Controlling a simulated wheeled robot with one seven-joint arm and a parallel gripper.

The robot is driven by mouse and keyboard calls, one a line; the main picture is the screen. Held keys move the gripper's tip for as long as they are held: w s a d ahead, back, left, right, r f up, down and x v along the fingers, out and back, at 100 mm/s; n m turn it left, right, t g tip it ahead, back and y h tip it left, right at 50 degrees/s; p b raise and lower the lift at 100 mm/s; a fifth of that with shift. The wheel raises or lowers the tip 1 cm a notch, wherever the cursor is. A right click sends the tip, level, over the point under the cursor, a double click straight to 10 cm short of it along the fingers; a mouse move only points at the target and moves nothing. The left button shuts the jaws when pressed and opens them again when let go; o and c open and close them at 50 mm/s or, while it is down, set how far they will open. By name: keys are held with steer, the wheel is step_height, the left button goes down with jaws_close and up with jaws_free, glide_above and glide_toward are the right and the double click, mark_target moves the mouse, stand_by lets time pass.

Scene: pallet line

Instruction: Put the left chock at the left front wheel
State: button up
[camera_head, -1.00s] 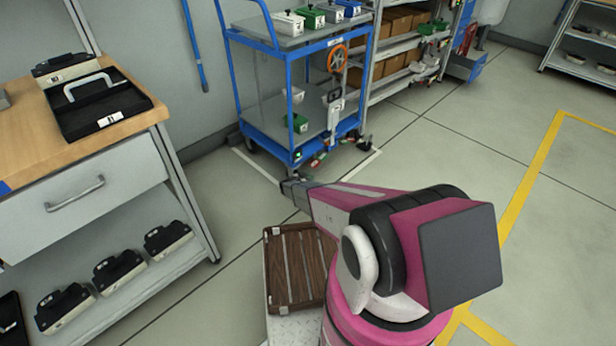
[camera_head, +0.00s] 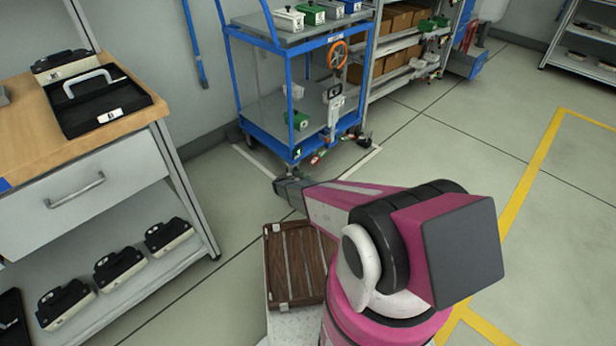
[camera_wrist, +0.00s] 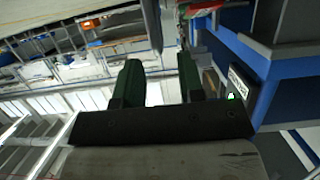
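A blue cart (camera_head: 265,143) stands behind my gripper in the head view. Its right front wheel (camera_head: 364,139) shows. The left front wheel is not clear, as the cart's near corner lies just behind my gripper. Small red and green items (camera_head: 318,158) sit low at the cart's front edge; I cannot tell whether one is the left chock. My gripper (camera_head: 280,186) is low, in front of that near corner. In the wrist view my gripper (camera_wrist: 160,85) has two dark green fingers set apart, with nothing seen between them.
A brown slatted box (camera_head: 297,264) lies below my arm. A workbench (camera_head: 95,195) with a black tray (camera_head: 105,108) and several black-and-white devices stands at left. A shelf rack (camera_head: 405,68) stands behind the cart. The wrist view shows a blue-and-grey structure (camera_wrist: 272,85) at right.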

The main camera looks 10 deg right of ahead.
steer(key=v, duration=0.7)
steer(key=s+d+r+n+g+y, duration=0.1)
steer(key=s+d+r+g, duration=0.1)
steer(key=s+d+r, duration=0.45)
steer(key=s+d+r+n+g+y, duration=0.1)
steer(key=s+r+g, duration=0.25)
steer(key=r, duration=0.55)
steer(key=s+d+r+n+g+y, duration=0.25)
steer(key=s+r, duration=0.25)
steer(key=r, duration=0.3)
steer(key=s+r+n+y, duration=0.6)
steer(key=s+r+y, duration=0.1)
steer(key=s+r, duration=0.8)
step_height(320, 180, up, 2)
steer(key=shift+s+a+r+g, duration=0.15)
steer(key=shift+s+a+g, duration=0.15)
steer(key=shift+s+a, duration=0.15)
steer(key=shift+c, duration=0.3)
